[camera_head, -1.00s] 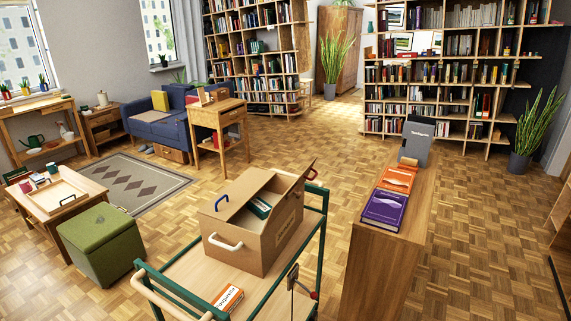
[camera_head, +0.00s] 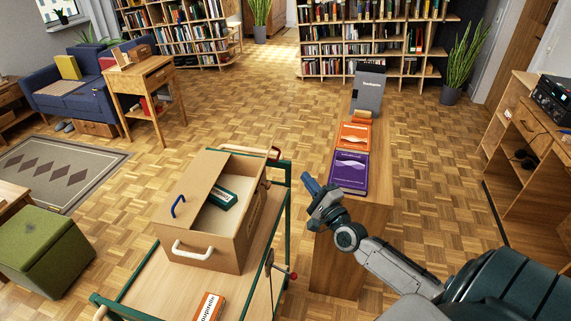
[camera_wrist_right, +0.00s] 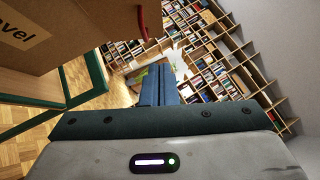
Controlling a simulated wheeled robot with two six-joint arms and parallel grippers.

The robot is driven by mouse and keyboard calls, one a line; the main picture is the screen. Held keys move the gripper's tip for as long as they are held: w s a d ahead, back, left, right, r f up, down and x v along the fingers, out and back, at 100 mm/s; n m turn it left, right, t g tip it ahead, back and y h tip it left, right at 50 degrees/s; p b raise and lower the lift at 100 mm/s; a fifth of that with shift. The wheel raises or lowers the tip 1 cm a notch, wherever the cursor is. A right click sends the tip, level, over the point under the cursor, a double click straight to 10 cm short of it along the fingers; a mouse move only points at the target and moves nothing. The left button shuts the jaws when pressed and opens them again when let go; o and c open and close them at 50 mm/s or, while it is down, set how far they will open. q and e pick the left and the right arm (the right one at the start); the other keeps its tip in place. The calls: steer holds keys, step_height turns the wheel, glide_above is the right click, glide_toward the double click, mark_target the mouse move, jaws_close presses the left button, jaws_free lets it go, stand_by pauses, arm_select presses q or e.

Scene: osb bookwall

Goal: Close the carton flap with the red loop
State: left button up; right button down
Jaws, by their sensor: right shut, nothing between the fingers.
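The cardboard carton (camera_head: 218,245) stands on a green-framed trolley. Its left flap (camera_head: 190,195) bears a blue loop (camera_head: 179,206) and lies over part of the top. A dark green book (camera_head: 222,198) shows inside. My right gripper (camera_head: 309,186) is shut and empty, to the right of the carton and apart from it. In the right wrist view its blue fingers (camera_wrist_right: 157,86) are together, and the red loop (camera_wrist_right: 142,20) hangs ahead to the left. My left gripper is out of view.
The trolley (camera_head: 262,250) also bears an orange book (camera_head: 207,308). A wooden shelf unit (camera_head: 340,250) with a purple book (camera_head: 349,172) and an orange one (camera_head: 354,136) stands close to its right, under my right arm. A green pouffe (camera_head: 42,250) is at left.

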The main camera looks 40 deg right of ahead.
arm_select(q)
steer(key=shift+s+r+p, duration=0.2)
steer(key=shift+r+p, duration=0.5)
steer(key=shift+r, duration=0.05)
arm_select(e)
steer(key=a+x, duration=0.2)
steer(key=x, duration=0.9)
steer(key=shift+w+a+r, duration=0.3)
steer(key=shift+r, duration=0.1)
